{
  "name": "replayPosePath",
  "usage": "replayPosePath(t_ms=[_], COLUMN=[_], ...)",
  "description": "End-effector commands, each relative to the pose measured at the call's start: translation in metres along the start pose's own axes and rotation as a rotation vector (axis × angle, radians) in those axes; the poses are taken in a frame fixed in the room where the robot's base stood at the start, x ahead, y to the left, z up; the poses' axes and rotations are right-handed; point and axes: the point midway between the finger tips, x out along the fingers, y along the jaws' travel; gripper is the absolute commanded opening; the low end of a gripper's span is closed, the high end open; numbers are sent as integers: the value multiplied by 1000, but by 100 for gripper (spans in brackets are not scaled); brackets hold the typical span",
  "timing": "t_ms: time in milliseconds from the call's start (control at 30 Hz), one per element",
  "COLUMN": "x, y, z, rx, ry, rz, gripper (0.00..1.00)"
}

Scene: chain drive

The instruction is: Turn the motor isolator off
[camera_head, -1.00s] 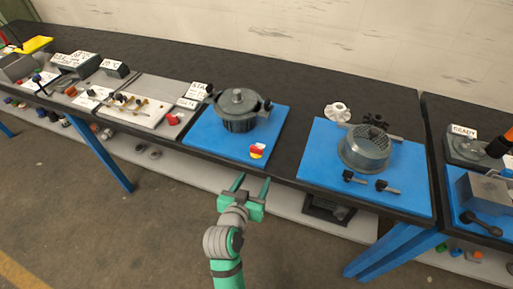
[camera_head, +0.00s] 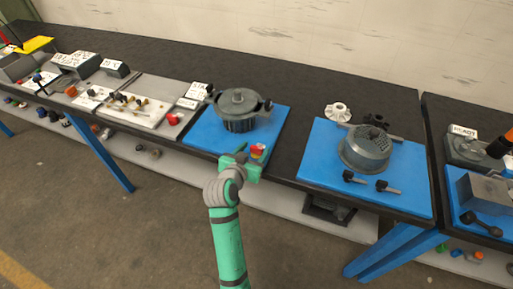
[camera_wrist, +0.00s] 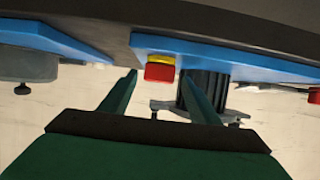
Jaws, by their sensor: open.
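The motor isolator appears to be the small red-and-yellow switch (camera_head: 258,151) at the front right corner of a blue board (camera_head: 202,139). In the wrist view, the red knob (camera_wrist: 159,72) with its yellow base shows between the tips of my fingers. My gripper (camera_head: 253,153) is at the board's front edge, right at the switch. In the wrist view, my gripper (camera_wrist: 159,76) is open, one green finger on each side of the knob, with gaps showing. Whether either finger touches it I cannot tell.
A dark round housing (camera_head: 239,108) stands on the same board behind the switch. A second blue board (camera_head: 325,165) with a drum-like part (camera_head: 366,148) lies to the right. A red knob (camera_head: 173,118) sits near the tray to the left. Black bench surface separates the boards.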

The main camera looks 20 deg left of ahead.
Motion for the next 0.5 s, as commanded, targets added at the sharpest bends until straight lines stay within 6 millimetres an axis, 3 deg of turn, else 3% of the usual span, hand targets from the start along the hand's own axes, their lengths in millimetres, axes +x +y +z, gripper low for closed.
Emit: replayPosePath(t_ms=[200,500], x=[20,23], y=[3,4], z=[0,0], rx=[1,2], ry=[-1,0], rz=[5,5], gripper=[56,56])
